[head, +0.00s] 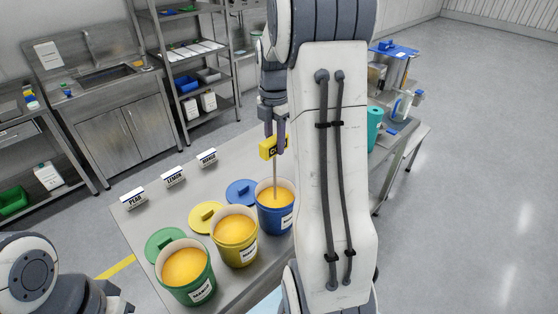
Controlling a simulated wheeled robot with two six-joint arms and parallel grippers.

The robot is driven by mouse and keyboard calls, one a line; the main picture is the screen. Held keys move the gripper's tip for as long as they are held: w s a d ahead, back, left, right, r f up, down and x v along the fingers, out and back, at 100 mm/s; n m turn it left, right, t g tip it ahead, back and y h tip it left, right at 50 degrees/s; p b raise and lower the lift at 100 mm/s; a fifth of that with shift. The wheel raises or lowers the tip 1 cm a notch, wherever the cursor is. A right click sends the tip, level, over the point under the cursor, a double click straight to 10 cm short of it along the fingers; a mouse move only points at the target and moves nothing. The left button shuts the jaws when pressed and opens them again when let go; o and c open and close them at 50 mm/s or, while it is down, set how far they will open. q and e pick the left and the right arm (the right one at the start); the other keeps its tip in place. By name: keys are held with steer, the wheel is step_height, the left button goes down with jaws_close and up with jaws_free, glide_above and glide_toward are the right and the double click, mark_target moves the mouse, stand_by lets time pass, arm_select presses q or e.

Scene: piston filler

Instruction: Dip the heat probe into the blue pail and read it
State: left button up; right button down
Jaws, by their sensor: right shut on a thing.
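The blue pail (275,219) stands on the steel table, filled with an orange-yellow mass and carrying a white label. The heat probe (269,150) has a yellow body with dark marks and a thin stem. My right gripper (275,140) is shut on the probe's body above the blue pail. The stem points down, and its lower end meets the orange mass inside the pail; how deep it sits I cannot tell. The reading on the probe is not legible. My left arm shows at the lower left, but its gripper is out of view.
A yellow pail (235,256) and a green pail (188,287) stand left of the blue one, also filled. Lids in blue (241,192), yellow (204,217) and green (164,242) lie behind them. Label signs (173,176) stand at the table's back edge. A teal container (375,128) is at right.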

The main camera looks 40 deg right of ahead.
step_height(320, 180, up, 8)
steer(key=p, duration=0.6)
steer(key=shift+r+p, duration=0.2)
steer(key=shift+p, duration=0.2)
steer(key=shift+f, duration=0.1)
